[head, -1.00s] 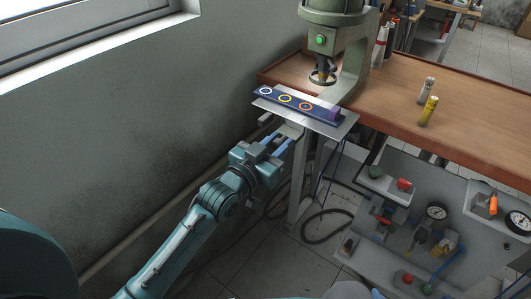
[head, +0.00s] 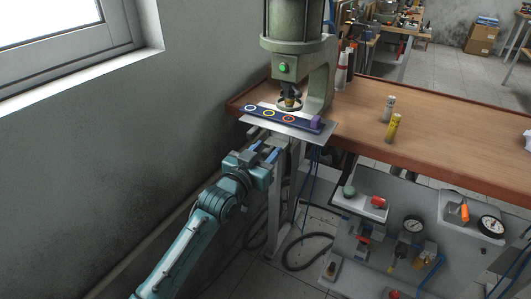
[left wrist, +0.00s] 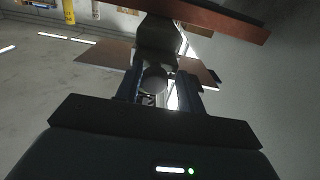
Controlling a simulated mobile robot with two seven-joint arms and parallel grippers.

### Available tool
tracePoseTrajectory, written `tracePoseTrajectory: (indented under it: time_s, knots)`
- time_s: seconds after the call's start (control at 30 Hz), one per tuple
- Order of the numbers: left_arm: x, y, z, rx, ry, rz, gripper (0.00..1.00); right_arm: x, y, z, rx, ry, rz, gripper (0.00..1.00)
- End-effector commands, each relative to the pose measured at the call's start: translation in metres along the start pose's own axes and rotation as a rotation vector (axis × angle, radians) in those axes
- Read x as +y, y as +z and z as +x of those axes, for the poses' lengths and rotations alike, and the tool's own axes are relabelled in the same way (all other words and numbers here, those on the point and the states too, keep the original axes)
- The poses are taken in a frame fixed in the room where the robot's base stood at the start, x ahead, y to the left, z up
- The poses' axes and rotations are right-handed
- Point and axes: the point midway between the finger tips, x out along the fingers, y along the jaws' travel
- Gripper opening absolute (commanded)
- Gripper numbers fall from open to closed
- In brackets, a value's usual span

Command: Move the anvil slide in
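The anvil slide appears to be the dark blue bar (head: 269,115) with white, yellow and orange rings and a purple block (head: 316,122) at its right end. It lies on a thin metal plate (head: 299,132) at the table's near left corner, below the green press (head: 293,50). My left gripper (head: 264,151) is below and in front of the plate, apart from the bar. In the left wrist view its two fingers (left wrist: 160,92) are spread, with a rounded grey shape (left wrist: 153,79) seen between them. I cannot tell whether they touch it. My right gripper is not in view.
The wooden table (head: 445,141) runs to the right, with a yellow can (head: 393,128) and a pale can (head: 389,108) on it. A panel with gauges and valves (head: 403,238) stands below its front edge. The wall and window are close on the left.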

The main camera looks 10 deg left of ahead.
Motion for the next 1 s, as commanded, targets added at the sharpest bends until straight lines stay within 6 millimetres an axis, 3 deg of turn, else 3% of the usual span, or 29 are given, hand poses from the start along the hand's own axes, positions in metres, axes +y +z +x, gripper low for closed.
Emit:
tracePoseTrajectory:
  time_s: [0.4, 0.57, 1.0]
  knots:
    - [0.009, -0.001, 0.001, 0.002, 0.015, -0.007, 0.46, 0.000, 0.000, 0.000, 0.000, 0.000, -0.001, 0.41]
    - [0.008, 0.001, -0.008, 0.001, 0.013, -0.007, 0.46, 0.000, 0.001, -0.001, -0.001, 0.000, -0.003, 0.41]
    - [0.001, 0.002, -0.100, 0.000, 0.004, -0.002, 0.46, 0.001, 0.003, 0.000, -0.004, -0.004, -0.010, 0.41]
